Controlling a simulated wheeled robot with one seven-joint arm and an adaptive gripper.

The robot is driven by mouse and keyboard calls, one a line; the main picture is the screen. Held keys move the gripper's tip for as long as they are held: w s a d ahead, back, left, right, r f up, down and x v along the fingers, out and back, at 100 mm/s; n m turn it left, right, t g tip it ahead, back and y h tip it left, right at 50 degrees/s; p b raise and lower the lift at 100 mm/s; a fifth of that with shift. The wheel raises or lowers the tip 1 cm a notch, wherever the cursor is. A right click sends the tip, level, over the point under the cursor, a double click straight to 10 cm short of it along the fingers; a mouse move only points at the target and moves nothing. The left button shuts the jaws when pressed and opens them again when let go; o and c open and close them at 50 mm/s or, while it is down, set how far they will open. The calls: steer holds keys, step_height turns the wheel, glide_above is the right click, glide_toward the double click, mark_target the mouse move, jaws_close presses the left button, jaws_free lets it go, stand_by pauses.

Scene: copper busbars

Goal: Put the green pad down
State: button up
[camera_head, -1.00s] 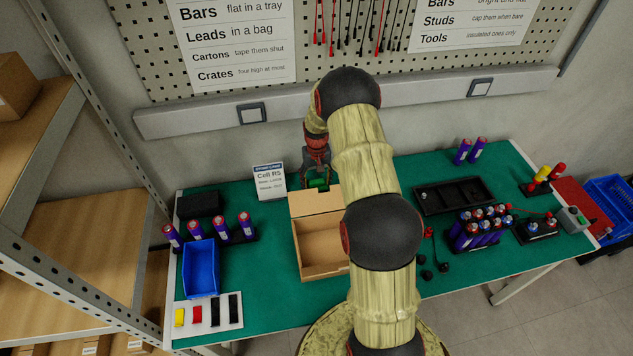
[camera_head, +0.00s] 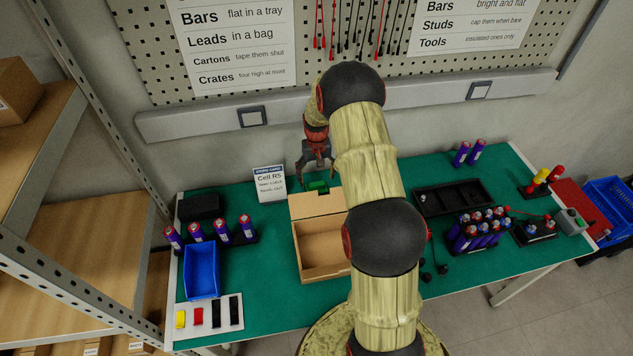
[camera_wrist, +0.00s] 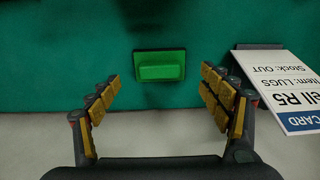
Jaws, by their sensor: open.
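The green pad (camera_wrist: 160,66) lies flat on the green mat and shows whole in the wrist view, ahead of my fingertips and between their lines. In the head view the green pad (camera_head: 318,186) sits just behind the open carton, below my gripper (camera_head: 317,168). My gripper (camera_wrist: 161,85) is open and empty, with its two yellow-padded fingers spread wide. A gap shows between the fingers and the pad.
The brown carton (camera_head: 322,250) stands open in front of the pad. The Cell R5 card (camera_head: 270,183) stands close to its left; it also shows in the wrist view (camera_wrist: 285,88). A blue bin (camera_head: 202,270) and several purple cells (camera_head: 222,230) are at left. A black tray (camera_head: 453,197) is at right.

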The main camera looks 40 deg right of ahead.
step_height(320, 180, up, 8)
steer(key=p, duration=0.1)
step_height(320, 180, up, 12)
steer(key=n+t, duration=0.1)
glide_above(316, 184)
steer(key=s+a, duration=0.1)
steer(key=a, duration=0.6)
steer(key=s+a+r+n+t, duration=0.2)
steer(key=s+a+r, duration=0.7)
steer(key=r, duration=0.4)
steer(key=s+a+r+n+t, duration=0.1)
steer(key=s+a+r, duration=0.1)
steer(key=s+a, duration=0.4)
steer(key=s+a+r+n+t, duration=0.1)
steer(key=s+a+r, duration=0.2)
steer(key=s, duration=1.1)
steer(key=a, duration=0.3)
steer(key=shift+a+r+t, duration=0.2)
steer(key=shift+r+t, duration=0.05)
steer(key=shift+t, duration=0.05)
steer(key=shift+o, duration=1)
steer(key=shift+w, duration=0.15)
